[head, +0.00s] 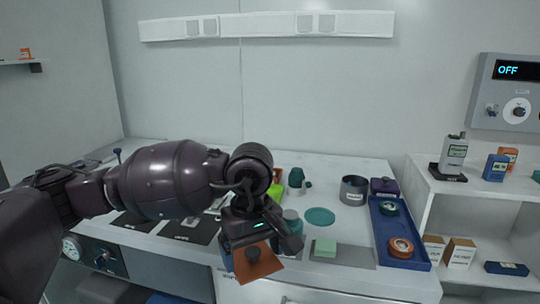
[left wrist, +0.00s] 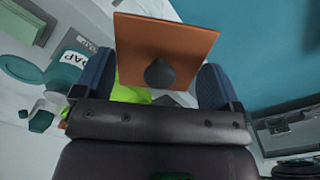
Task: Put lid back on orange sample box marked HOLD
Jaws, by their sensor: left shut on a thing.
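My left gripper (head: 255,240) is shut on an orange square lid (head: 260,266) with a dark round knob, held tilted in front of the table's front edge. In the left wrist view the lid (left wrist: 185,45) and its knob (left wrist: 160,74) show between the blue fingers of the gripper (left wrist: 157,80). An orange edge (head: 278,174) shows behind my wrist on the table; it may be the sample box, but most of it is hidden and no HOLD mark can be read. My right gripper is not in view.
A blue tray (head: 416,262) holds tape rolls. A bright green thing (left wrist: 130,95) is partly hidden below the lid. A shelf unit (head: 480,195) stands at right.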

